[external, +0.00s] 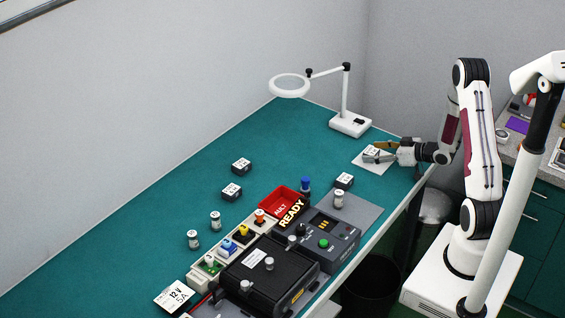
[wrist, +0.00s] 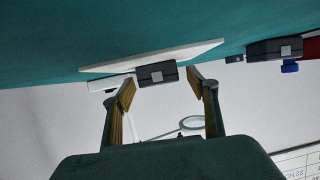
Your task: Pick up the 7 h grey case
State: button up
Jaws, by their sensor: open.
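A small dark grey case with a pale label (external: 372,150) sits on a white plate (external: 361,161) near the back right of the bench. The label is too small to read, so I cannot tell whether it says 7 h. My gripper (external: 378,153) is open and level at this case. In the wrist view the case (wrist: 157,73) shows in the gap between my open fingertips (wrist: 161,86), with a gap visible on each side. Similar cases stand elsewhere: one (external: 344,180) nearer the dark console, and two (external: 241,166) (external: 232,191) at mid-bench.
A magnifier lamp (external: 350,124) stands behind the plate. A red tray (external: 279,201), a READY sign (external: 291,213), a console (external: 324,238) and a black box (external: 268,268) crowd the front. Small cylinders (external: 215,221) stand at left. The bench between the lamp and mid-bench cases is clear.

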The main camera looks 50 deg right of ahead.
aim_at(375, 152)
jog(key=c, duration=1.2)
jog(key=shift+r, duration=0.15)
jog(key=shift+r, duration=4.9)
